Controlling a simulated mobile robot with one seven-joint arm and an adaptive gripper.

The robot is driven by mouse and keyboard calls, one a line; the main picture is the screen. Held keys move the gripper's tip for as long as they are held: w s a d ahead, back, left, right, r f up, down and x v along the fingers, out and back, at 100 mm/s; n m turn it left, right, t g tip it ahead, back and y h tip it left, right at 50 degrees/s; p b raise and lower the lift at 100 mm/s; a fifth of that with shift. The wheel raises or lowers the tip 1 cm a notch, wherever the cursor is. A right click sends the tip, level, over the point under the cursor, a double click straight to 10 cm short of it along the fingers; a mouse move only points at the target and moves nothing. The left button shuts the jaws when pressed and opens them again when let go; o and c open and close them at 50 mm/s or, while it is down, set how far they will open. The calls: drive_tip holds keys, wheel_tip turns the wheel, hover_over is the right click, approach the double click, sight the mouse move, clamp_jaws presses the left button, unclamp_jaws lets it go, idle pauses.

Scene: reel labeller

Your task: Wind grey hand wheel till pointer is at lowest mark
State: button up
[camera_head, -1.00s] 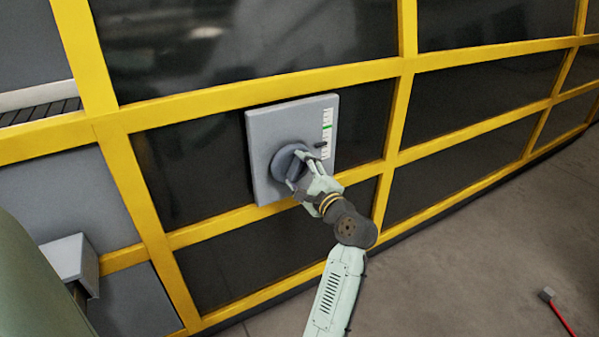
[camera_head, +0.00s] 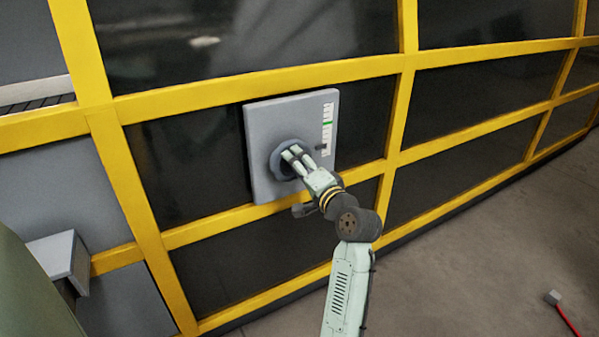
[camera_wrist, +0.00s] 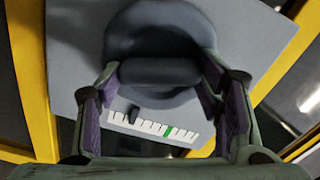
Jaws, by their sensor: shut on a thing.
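The grey hand wheel (camera_head: 276,164) is on a light grey panel (camera_head: 265,120). In the wrist view the wheel (camera_wrist: 155,35) has a raised bar (camera_wrist: 160,72) across its face. My gripper (camera_head: 290,154) is shut on this bar, with one finger on each side; it also shows in the wrist view (camera_wrist: 160,70). The white scale (camera_head: 327,112) runs down the panel's right side, with a green mark (camera_head: 327,123) in its upper half. The dark pointer (camera_head: 320,147) is below the green mark, in the lower part of the scale, a little above its bottom end. My fingers hide part of the wheel.
Yellow frame bars (camera_head: 250,92) with dark panes surround the panel. A grey box (camera_head: 60,255) sticks out at the lower left. A small grey block with a red rod (camera_head: 568,320) lies on the floor at right. The floor there is otherwise clear.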

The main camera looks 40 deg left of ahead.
drive_tip(key=n+b, duration=0.1)
drive_tip(key=n, duration=0.1)
drive_tip(key=n+b, duration=0.1)
drive_tip(key=shift+a+r+n, duration=0.1)
drive_tip(key=shift+a+n, duration=0.1)
drive_tip(key=shift+n, duration=0.2)
drive_tip(key=n+b, duration=0.2)
drive_tip(key=n, duration=0.1)
drive_tip(key=shift+n, duration=0.3)
drive_tip(key=n+b, duration=0.3)
drive_tip(key=n, duration=0.1)
drive_tip(key=shift+s, duration=0.1)
drive_tip(key=shift+a+n+b, duration=0.1)
drive_tip(key=shift+n+b, duration=0.55)
drive_tip(key=shift+n, duration=0.55)
drive_tip(key=shift+r, duration=0.1)
drive_tip(key=shift+o, duration=0.2)
drive_tip(key=o, duration=1.1)
drive_tip(key=shift+s+a, duration=0.1)
drive_tip(key=shift+a, duration=0.1)
drive_tip(key=shift+f, duration=0.2)
